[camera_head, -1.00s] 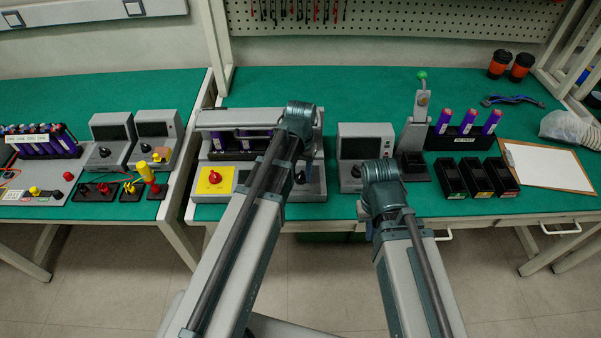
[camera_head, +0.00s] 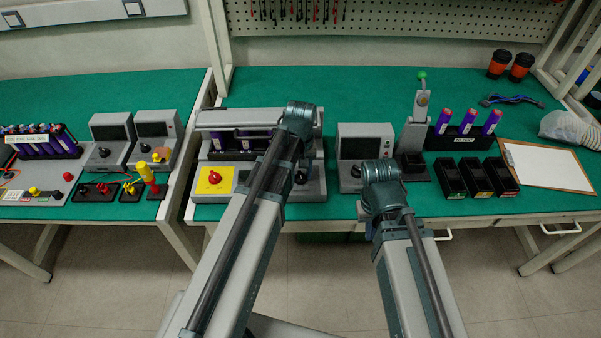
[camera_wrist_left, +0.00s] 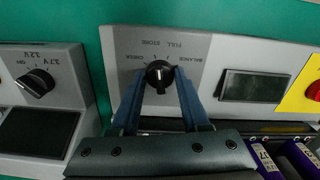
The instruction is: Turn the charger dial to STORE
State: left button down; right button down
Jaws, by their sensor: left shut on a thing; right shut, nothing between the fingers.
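The charger dial (camera_wrist_left: 159,74) is a round black knob with a white line on a grey panel (camera_wrist_left: 226,52). In the left wrist view its labels CHECK, STORE, FULL and BALANCE appear upside down around it. The white line looks roughly upright in the picture; I cannot tell which label it marks. My left gripper (camera_wrist_left: 159,80) is shut on the dial, one blue finger on each side. In the head view the dial (camera_head: 300,177) shows just right of my left arm, which hides the left fingers. My right arm shows, but its gripper is hidden behind the wrist.
Left of the dial on the charger are a red knob on a yellow plate (camera_head: 213,178) and purple cells (camera_head: 222,142). A grey unit with a dark screen (camera_head: 362,146) stands close to its right. Black bins (camera_head: 476,177) and a clipboard (camera_head: 548,167) lie further right.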

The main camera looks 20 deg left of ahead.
aim_at(301, 175)
pick_arm(q)
jog(key=shift+n, duration=0.9)
jog(key=shift+c, duration=2)
grip_release()
jog(key=shift+r, duration=0.15)
notch_tip(301, 175, up, 14)
jog(key=p, duration=1.4)
jog(key=shift+f, duration=0.2)
